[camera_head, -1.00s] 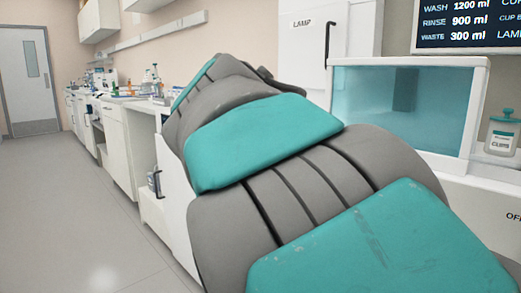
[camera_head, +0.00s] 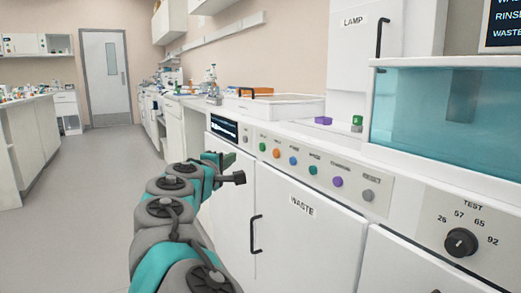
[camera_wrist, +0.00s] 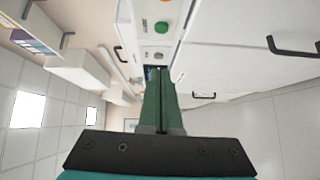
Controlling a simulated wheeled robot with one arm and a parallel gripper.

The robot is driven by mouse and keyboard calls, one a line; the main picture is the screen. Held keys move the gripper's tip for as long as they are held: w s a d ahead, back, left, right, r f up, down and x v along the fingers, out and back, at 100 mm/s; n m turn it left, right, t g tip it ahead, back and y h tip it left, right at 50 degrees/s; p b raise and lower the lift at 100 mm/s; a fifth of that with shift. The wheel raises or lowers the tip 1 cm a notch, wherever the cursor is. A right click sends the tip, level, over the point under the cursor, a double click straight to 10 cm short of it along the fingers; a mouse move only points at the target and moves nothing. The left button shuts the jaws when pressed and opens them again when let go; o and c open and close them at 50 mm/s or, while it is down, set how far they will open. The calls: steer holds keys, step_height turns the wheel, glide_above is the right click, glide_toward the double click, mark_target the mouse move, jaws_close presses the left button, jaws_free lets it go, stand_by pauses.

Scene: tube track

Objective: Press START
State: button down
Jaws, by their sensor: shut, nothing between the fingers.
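A control panel (camera_head: 352,184) on the white cabinet front carries a row of coloured buttons; their small labels are too blurred to read, so I cannot confirm which is START. The green button (camera_head: 262,147) is at the row's left end, with an orange button (camera_head: 276,153) beside it. My gripper (camera_head: 228,158) is in front of the panel's left part, below and left of the green button. In the wrist view my gripper (camera_wrist: 159,69) is shut and empty, with its fingers pointing toward the panel; the green button (camera_wrist: 161,27) shows beyond the tips, apart from them.
A small dark screen (camera_head: 224,127) sits left of the buttons. Below is a WASTE door (camera_head: 302,225) with a black handle (camera_head: 255,234). A TEST dial (camera_head: 460,242) and a glass-fronted box (camera_head: 450,115) are at the right. The floor (camera_head: 85,200) at left is clear.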

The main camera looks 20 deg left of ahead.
steer(key=shift+w, duration=0.15)
glide_toward(259, 146)
steer(key=shift+w+a, duration=1.3)
steer(key=shift+a, duration=0.25)
steer(key=shift+w+d+f+p, duration=0.1)
steer(key=shift+w+d+p, duration=0.3)
steer(key=shift+w+d, duration=1.1)
steer(key=shift+a, duration=0.1)
